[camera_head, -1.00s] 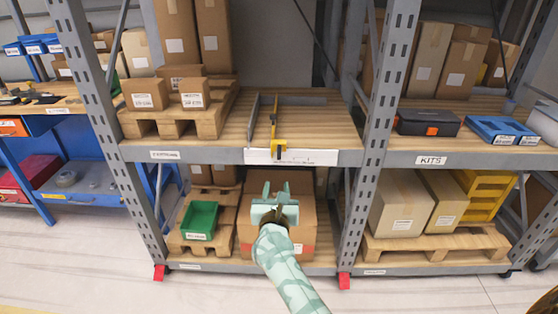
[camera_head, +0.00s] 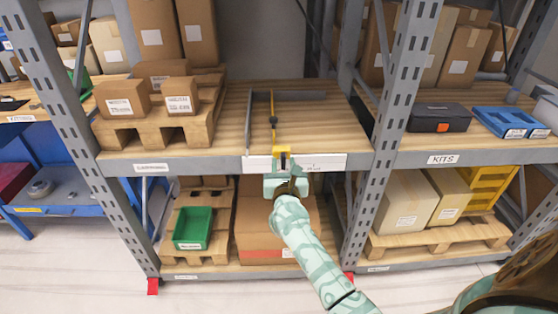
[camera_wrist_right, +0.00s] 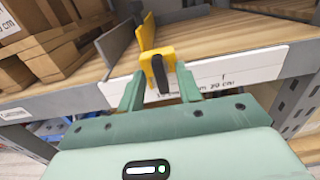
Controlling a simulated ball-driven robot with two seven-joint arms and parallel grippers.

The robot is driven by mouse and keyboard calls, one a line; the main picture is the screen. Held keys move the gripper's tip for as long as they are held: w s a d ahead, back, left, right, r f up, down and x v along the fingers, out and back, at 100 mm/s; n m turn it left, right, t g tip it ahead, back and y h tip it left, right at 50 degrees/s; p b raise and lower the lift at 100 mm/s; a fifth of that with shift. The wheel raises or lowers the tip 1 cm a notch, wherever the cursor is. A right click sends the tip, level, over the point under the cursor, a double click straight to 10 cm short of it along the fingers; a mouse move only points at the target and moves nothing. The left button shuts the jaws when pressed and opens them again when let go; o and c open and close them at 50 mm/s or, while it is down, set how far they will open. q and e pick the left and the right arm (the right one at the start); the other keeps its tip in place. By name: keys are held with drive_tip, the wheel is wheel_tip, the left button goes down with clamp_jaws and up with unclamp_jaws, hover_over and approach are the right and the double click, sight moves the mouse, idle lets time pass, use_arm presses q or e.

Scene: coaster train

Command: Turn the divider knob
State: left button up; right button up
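The yellow divider (camera_head: 273,118) stands on the middle shelf, running from front to back, with a yellow block at the shelf's front edge. In the right wrist view a black knob (camera_wrist_right: 160,73) sits on the front of this yellow block (camera_wrist_right: 155,52). My right gripper (camera_head: 283,166) is just in front of the block. In its wrist view the right gripper (camera_wrist_right: 159,84) is open, with one finger on each side of the knob. A gap shows on both sides, and contact cannot be made out. My left gripper is not in view.
A grey divider (camera_head: 249,122) stands left of the yellow one. A white ruled label strip (camera_head: 325,162) runs along the shelf edge. Boxes on a pallet (camera_head: 150,130) stand to the left. A large box (camera_head: 252,238) and a green bin (camera_head: 193,228) are below.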

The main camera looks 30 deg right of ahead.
clamp_jaws()
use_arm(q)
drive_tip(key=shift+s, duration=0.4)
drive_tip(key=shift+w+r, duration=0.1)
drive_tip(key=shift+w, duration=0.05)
